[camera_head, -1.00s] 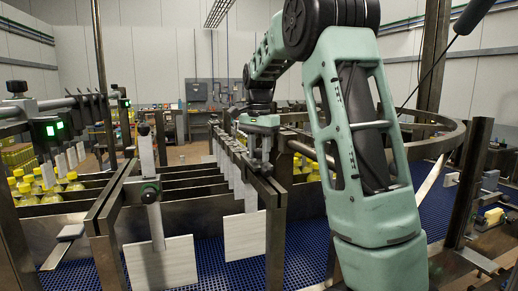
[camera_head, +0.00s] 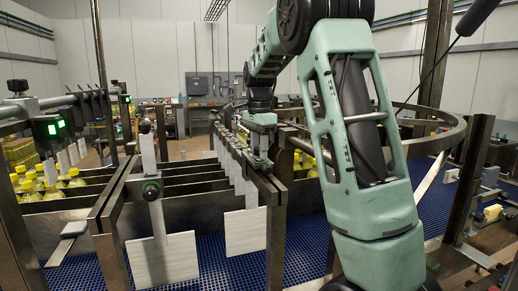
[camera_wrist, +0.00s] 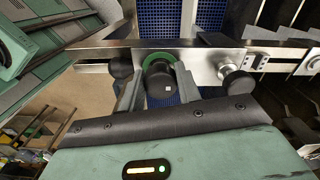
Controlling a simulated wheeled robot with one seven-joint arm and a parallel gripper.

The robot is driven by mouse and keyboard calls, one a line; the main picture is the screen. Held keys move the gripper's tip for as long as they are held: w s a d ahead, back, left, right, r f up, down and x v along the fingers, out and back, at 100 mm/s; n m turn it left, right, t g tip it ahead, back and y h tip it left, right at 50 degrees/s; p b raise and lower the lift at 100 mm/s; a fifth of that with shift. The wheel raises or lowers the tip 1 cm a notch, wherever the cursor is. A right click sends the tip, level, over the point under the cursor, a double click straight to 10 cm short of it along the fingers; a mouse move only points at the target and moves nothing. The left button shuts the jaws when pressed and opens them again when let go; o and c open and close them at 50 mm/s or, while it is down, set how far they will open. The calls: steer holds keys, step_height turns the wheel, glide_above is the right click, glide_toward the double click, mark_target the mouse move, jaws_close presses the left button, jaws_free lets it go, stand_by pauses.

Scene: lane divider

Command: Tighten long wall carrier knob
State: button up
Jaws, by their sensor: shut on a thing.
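A black knob (camera_wrist: 158,82) with a green ring behind it sits on a metal bar in the wrist view. My gripper (camera_wrist: 160,92) has one finger on each side of this knob and is shut on it. In the head view my gripper (camera_head: 260,160) is at the top of the long wall (camera_head: 272,188), right of centre. The held knob is hard to make out there.
White plates (camera_head: 245,231) hang over the blue conveyor belt (camera_head: 305,245). Two more black knobs flank my fingers in the wrist view, one at left (camera_wrist: 120,68) and one at right (camera_wrist: 238,84). Yellow-capped bottles (camera_head: 75,178) stand in the left lanes. A curved rail (camera_head: 455,135) is at right.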

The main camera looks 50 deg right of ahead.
steer(key=shift+d+r, duration=0.1)
steer(key=shift+r, duration=0.15)
steer(key=o, duration=0.9)
steer(key=shift+o, duration=0.3)
steer(key=shift+f, duration=0.1)
step_height(320, 180, up, 17)
steer(key=b, duration=0.1)
steer(key=shift+r+b, duration=0.2)
steer(key=shift+b, duration=0.1)
